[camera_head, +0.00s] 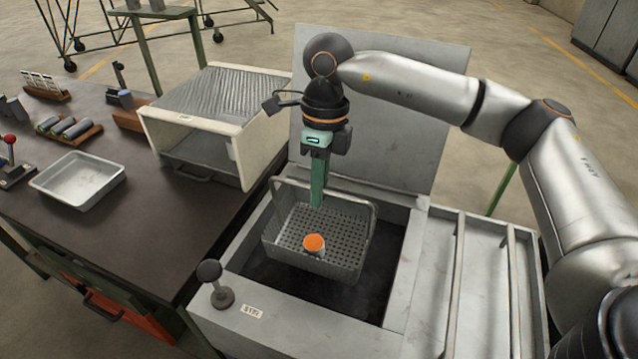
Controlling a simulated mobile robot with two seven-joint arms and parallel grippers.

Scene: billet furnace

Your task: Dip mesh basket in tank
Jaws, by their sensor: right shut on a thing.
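The mesh basket (345,238) is a grey perforated tray with raised sides and a handle. It is over or inside the dark opening of the tank (417,255), slightly tilted. A small orange-topped part (314,243) stands in the basket. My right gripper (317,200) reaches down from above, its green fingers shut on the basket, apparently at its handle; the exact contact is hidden. The dark tank interior makes it hard to tell how deep the basket sits. My left gripper is out of view.
The tank's raised lid (385,120) stands behind the arm. A black knob (210,272) rises at the tank's front left corner. A railed drain tray (483,275) adjoins on the right. A dark bench left holds a white box (242,150) and a metal tray (78,180).

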